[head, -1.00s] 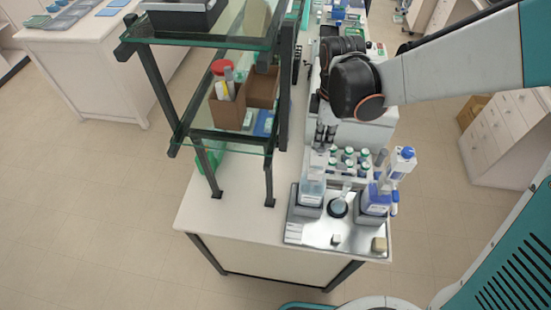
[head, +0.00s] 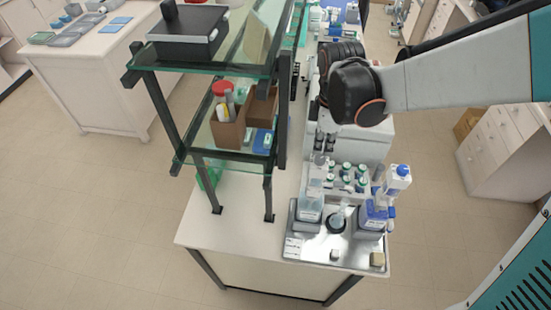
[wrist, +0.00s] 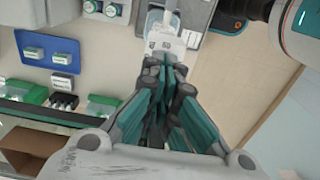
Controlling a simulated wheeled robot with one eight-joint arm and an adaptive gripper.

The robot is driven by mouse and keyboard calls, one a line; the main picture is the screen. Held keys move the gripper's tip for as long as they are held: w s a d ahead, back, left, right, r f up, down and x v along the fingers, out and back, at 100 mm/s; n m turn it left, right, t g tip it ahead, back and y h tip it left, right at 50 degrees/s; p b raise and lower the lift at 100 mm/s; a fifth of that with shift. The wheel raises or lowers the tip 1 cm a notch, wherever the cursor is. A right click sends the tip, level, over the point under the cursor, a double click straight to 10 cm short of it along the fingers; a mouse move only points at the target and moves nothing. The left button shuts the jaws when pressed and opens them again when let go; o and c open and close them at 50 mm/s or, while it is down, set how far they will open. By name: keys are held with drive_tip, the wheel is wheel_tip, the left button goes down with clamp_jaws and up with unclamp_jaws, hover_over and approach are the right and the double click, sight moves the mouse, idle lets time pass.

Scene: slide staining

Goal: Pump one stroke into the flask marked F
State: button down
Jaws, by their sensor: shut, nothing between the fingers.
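A steel tray (head: 294,249) sits at the near end of the bench. On it stand a left pump bottle (head: 309,209) with pale contents and a right pump bottle (head: 374,216) with blue contents and a blue-capped top. A small flask (head: 337,221) stands between them on a dark round base; I cannot read any letter on it. My gripper (head: 321,152) is above and behind the left bottle. In the wrist view my gripper (wrist: 166,62) is shut and empty, its tips close to a white pump top (wrist: 165,42). I cannot tell whether they touch.
Several green-capped vials (head: 346,173) stand in a rack behind the tray. A glass shelf unit (head: 222,150) with dark posts rises left of the tray. Two small blocks lie at the tray's front, one of them tan (head: 377,259). The bench left of the tray is clear.

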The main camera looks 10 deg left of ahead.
drive_tip(key=shift+s+a+r, duration=0.2)
drive_tip(key=shift+s, duration=0.1)
drive_tip(key=shift+r+p, duration=1.55)
drive_tip(key=shift+r, duration=0.85)
